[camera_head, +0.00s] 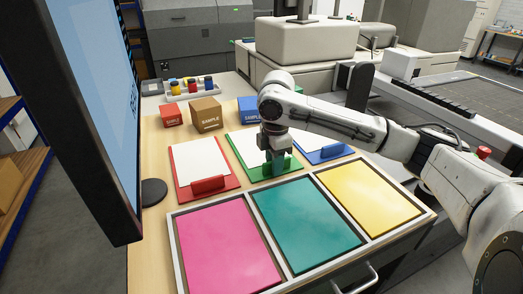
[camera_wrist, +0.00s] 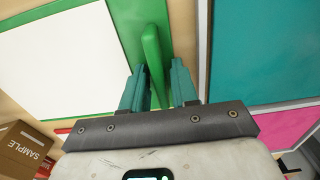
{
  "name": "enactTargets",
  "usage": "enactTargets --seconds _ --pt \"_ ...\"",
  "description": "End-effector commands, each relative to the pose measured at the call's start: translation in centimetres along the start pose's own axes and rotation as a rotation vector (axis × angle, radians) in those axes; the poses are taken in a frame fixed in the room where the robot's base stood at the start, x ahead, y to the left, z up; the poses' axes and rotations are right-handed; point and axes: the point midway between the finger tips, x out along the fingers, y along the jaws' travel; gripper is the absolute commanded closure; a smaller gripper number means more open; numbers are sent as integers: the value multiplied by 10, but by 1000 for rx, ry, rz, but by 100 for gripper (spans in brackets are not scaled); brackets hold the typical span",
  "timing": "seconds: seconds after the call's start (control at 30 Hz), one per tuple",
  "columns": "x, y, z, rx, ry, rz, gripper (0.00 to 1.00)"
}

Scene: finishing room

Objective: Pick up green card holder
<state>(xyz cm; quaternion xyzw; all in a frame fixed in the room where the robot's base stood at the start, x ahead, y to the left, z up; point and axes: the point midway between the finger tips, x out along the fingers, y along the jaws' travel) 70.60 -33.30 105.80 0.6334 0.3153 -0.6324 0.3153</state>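The green card holder (camera_wrist: 152,58) is a thin upright green bar on the near edge of a green board (camera_wrist: 122,22) with white paper on it. My gripper (camera_wrist: 159,70) is above the holder, its two teal fingers apart, one on each side. The wrist view shows a gap between the fingers, with the holder between them; I cannot tell whether either finger touches it. In the head view my gripper (camera_head: 276,160) points down at the near edge of the green board (camera_head: 238,146) and hides most of the holder.
A red board (camera_head: 178,184) with a red holder (camera_head: 208,185) lies left, a blue board (camera_head: 312,156) right. In front is a tray (camera_head: 174,250) with pink, teal and yellow panels. Sample boxes (camera_head: 206,114) stand behind. A monitor (camera_head: 85,90) rises at left.

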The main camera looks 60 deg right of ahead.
Motion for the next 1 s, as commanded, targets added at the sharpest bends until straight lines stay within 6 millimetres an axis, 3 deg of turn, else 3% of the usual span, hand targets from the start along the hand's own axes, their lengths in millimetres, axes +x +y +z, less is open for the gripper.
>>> enactTargets --seconds 0.3,0.77,1.0 --pt "0 0 0 0 0 0 100" --pt "-1 0 0 0 0 2 100" --pt "-17 1 0 -1 0 4 100"
